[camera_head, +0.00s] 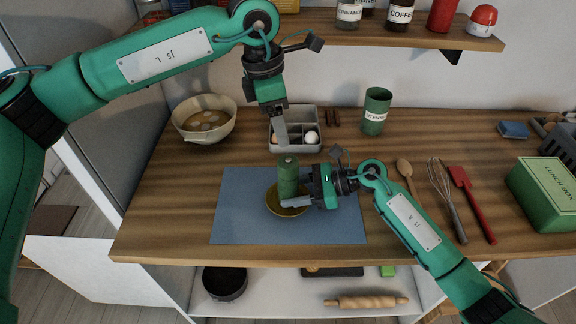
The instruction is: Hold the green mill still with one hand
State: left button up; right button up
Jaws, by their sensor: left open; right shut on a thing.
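The green mill (288,181) stands upright on a small yellow-brown plate (278,209), which lies on the blue mat (232,221). My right gripper (292,204) comes in from the right and is shut on the lower part of the mill. My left gripper (281,138) points down above and behind the mill, in front of the grey egg tray. It is open, empty and apart from the mill. The arm and gripper hide part of the tray.
The grey tray (294,150) holds eggs. A shelf (400,40) crosses above.

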aim_at(287, 161)
pick_arm(q)
jog(key=f, duration=0.3)
jog(key=d+f+m+h, duration=0.1)
jog(key=f, duration=0.3)
jog(key=f+m+h, duration=0.1)
jog(key=f, duration=0.3)
jog(key=shift+d+f, duration=0.15)
jog(key=shift+d, duration=0.15)
jog(key=c, duration=1)
